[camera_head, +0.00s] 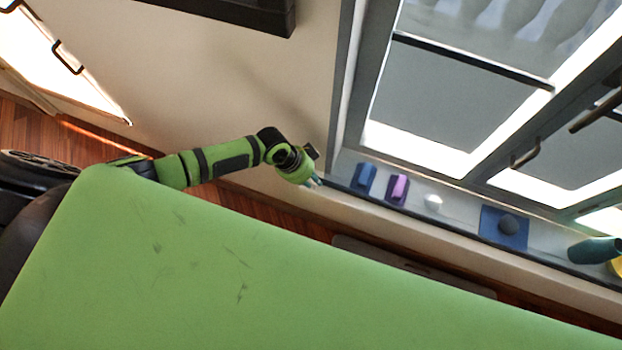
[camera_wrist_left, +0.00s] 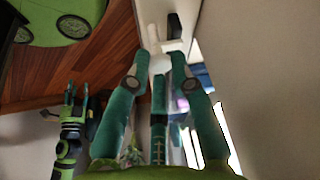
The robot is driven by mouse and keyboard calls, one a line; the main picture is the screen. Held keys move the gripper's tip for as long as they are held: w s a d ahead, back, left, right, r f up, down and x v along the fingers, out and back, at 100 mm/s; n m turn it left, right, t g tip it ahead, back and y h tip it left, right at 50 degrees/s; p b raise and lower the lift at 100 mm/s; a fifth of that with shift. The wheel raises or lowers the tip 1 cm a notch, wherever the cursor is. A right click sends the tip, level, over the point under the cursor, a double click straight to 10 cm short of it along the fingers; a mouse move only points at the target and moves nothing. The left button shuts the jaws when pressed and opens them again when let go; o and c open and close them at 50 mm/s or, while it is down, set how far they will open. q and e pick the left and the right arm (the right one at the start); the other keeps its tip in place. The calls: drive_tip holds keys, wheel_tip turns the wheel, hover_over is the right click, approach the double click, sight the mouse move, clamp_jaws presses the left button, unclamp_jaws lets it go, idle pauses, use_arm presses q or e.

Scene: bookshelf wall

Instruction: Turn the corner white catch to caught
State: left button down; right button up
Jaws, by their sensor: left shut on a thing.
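My left gripper (camera_head: 315,183) reaches to the near left corner of the window sill. In the left wrist view its teal fingers (camera_wrist_left: 158,68) are closed on a white piece (camera_wrist_left: 160,61), which looks like the corner white catch. A dark part (camera_wrist_left: 174,30) stands just beyond the fingertips. The fingers hide much of the catch, so I cannot tell its turned position. In the head view the catch is too small and covered to make out. My right gripper (camera_wrist_left: 77,92) shows small at the left of the wrist view, with its fingers apart and empty.
On the sill (camera_head: 460,212) stand a blue block (camera_head: 364,179), a purple block (camera_head: 397,189), a white round thing (camera_head: 433,202), a dark ball on a blue square (camera_head: 507,225) and a teal vessel (camera_head: 594,250). A window frame rises behind them. Wooden floor (camera_head: 270,207) lies below.

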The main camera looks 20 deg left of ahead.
use_arm(q)
drive_tip(key=shift+m, duration=0.3)
idle(0.4)
drive_tip(key=c, duration=1.3)
unclamp_jaws()
drive_tip(key=shift+c, duration=0.2)
drive_tip(key=shift+a+r, duration=0.2)
drive_tip(key=shift+r, duration=0.2)
drive_tip(key=v, duration=1.1)
drive_tip(key=shift+w+r, duration=0.1)
drive_tip(key=shift+w, duration=0.05)
